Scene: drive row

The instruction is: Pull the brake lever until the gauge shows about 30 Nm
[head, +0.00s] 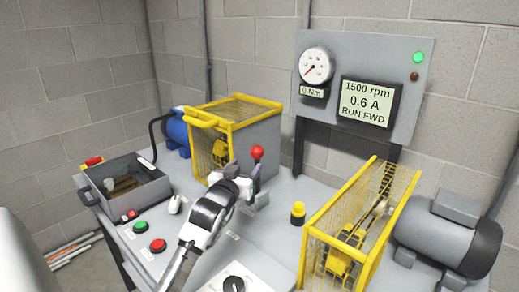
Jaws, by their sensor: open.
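The brake lever (256,170) stands on the bench top and carries a red ball knob (257,152). My gripper (244,178) is open just left of the lever, below the knob. The arm partly hides the lever's base, and I cannot tell whether the fingers touch the lever. The round gauge (315,66) is on the grey panel at the back. Its needle points to the lower left, and the small display (313,92) below it reads 0 Nm.
The screen (367,103) reads 1500 rpm, 0.6 A, RUN FWD. A green lamp (418,57) is lit. Yellow mesh guards stand behind (245,104) and right (363,222).

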